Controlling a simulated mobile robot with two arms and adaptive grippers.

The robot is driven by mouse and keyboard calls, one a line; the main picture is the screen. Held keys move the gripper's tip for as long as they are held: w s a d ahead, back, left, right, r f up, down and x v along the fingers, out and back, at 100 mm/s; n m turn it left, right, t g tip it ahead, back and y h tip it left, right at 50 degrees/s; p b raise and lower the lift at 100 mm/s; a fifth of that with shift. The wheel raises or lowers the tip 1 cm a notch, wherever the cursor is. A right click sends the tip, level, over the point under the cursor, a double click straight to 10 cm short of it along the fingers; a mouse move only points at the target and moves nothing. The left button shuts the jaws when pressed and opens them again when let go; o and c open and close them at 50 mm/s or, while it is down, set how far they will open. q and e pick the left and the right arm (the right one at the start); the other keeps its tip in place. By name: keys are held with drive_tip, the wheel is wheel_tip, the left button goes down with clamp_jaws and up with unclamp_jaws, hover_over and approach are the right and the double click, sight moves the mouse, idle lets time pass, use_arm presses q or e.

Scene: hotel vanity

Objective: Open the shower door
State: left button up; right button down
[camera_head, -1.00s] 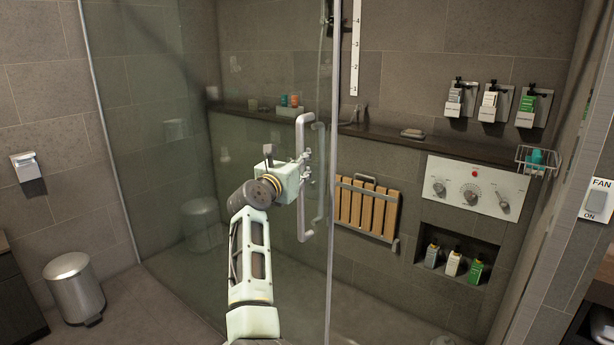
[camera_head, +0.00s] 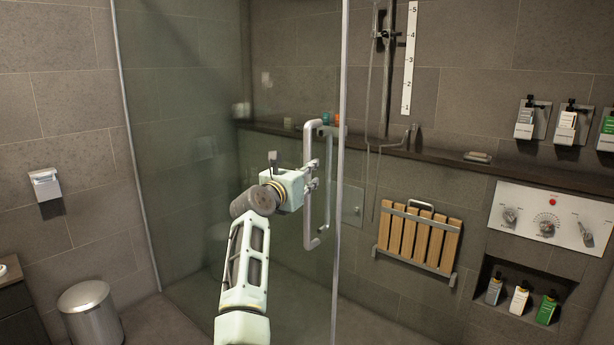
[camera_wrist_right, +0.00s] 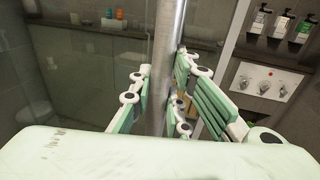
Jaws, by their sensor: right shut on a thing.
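The glass shower door (camera_head: 200,180) stands in the middle of the head view, with its metal-trimmed free edge to the right of the handle. Its long silver handle (camera_head: 308,220) is upright near that edge. My right gripper (camera_head: 312,176) is shut on the handle at about mid height. In the right wrist view the handle bar (camera_wrist_right: 165,60) runs vertically between the green-padded fingers (camera_wrist_right: 160,100). To the right of the door's edge the shower interior shows without glass in front. My left gripper is not in view.
A metal bin (camera_head: 90,312) stands on the floor at lower left, with a paper holder (camera_head: 46,185) on the wall above. Inside the shower are a wooden folding seat (camera_head: 418,238), a control panel (camera_head: 548,218) and a niche with bottles (camera_head: 520,297).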

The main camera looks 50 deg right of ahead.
drive_tip(key=shift+s+d+r, duration=0.1)
drive_tip(key=shift+s+r, duration=0.15)
drive_tip(key=shift+s, duration=0.4)
drive_tip(key=c, duration=2)
unclamp_jaws()
drive_tip(key=o, duration=0.4)
drive_tip(key=shift+d, duration=0.2)
drive_tip(key=shift+c, duration=0.2)
drive_tip(key=v, duration=0.7)
drive_tip(key=shift+a, duration=0.35)
